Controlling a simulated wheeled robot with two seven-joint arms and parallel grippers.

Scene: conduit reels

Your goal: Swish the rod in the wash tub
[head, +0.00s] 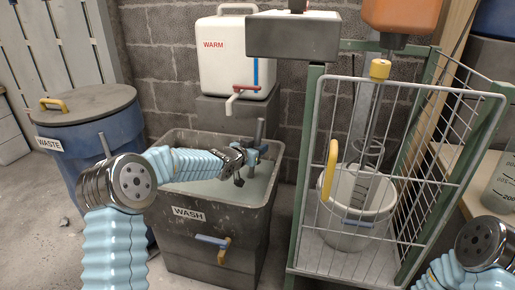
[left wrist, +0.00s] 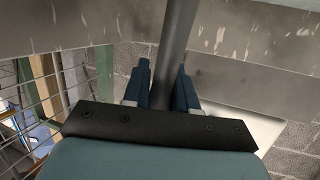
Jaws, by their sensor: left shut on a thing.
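The wash tub (head: 188,248) is a dark grey square tub labelled WASH, with pale liquid inside, at the centre of the head view. My left gripper (head: 252,157) reaches over the tub from the left and is shut on a grey rod (head: 260,130). The rod stands roughly upright above the tub's right rear part; I cannot tell whether its lower end is in the liquid. In the left wrist view the rod (left wrist: 178,45) runs between the two blue fingers of the left gripper (left wrist: 164,92). My right gripper is out of view; only part of that arm shows at lower right.
A blue WASTE bin (head: 100,140) with a grey lid stands left. A white WARM tank (head: 225,60) with a red-handled tap sits behind the tub. Right is a wire cage (head: 400,235) holding a white bucket (head: 345,240) and a tall graduated cylinder; an orange container (head: 400,14) hangs above.

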